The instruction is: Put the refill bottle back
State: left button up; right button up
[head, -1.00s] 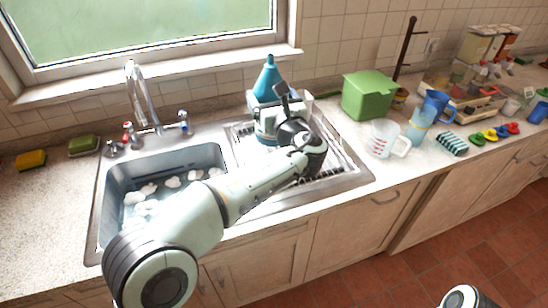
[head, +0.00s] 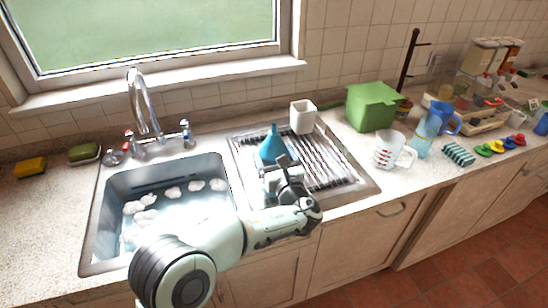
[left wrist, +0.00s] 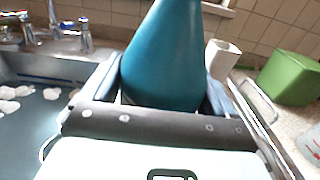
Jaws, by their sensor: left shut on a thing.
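A teal bottle (head: 272,150) with a tapered, cone-like top looks like the refill bottle. My left gripper (head: 277,172) is shut on it over the drainboard, just right of the sink. In the left wrist view the bottle (left wrist: 165,55) stands upright between the two fingers. Its lower end is hidden by the gripper, so I cannot tell whether it touches the rack. My right gripper is out of view.
The sink (head: 100,225) on the left holds water and white foam. A white square cup (head: 303,117) stands at the drainboard's back. A green box (head: 371,107), a measuring jug (head: 389,150) and a blue pitcher (head: 440,118) stand to the right. The ribbed drainboard (head: 335,165) has free room.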

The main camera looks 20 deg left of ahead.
pick_arm(q)
jog(key=shift+f, duration=0.1)
jog(key=o, duration=1.1)
jog(key=shift+s+d, duration=0.25)
jog(key=b+v, duration=0.1)
jog(key=v, duration=1)
jog(key=shift+s, duration=0.2)
